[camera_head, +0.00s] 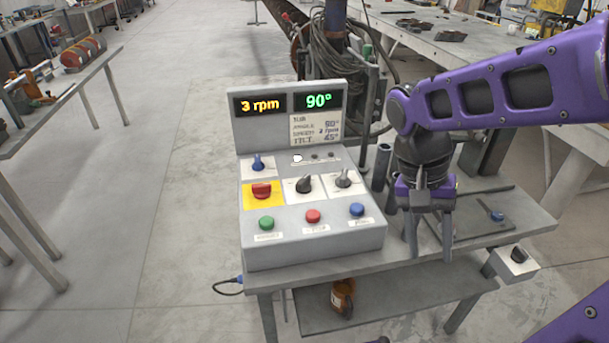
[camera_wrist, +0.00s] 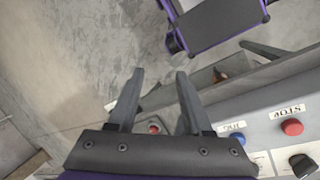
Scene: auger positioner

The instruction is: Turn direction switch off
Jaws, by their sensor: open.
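The grey control panel (camera_head: 375,240) stands on a table. Its face carries a blue knob (camera_head: 258,162), a red switch (camera_head: 261,190) on a yellow plate, a black knob (camera_head: 304,184) and a grey knob (camera_head: 343,178). The labels are too small to tell which is the direction switch. My gripper (camera_head: 429,252) is open and empty, pointing down right of the panel, apart from the knobs. In the wrist view, a black knob (camera_wrist: 302,165) shows at lower right, outside my fingers (camera_wrist: 160,74).
Green (camera_head: 266,223), red (camera_head: 313,215) and blue (camera_head: 357,209) buttons line the panel's front. Displays above read "3 rpm" (camera_head: 260,105) and "90°" (camera_head: 319,101). An orange-brown mug (camera_head: 342,298) is on the lower shelf.

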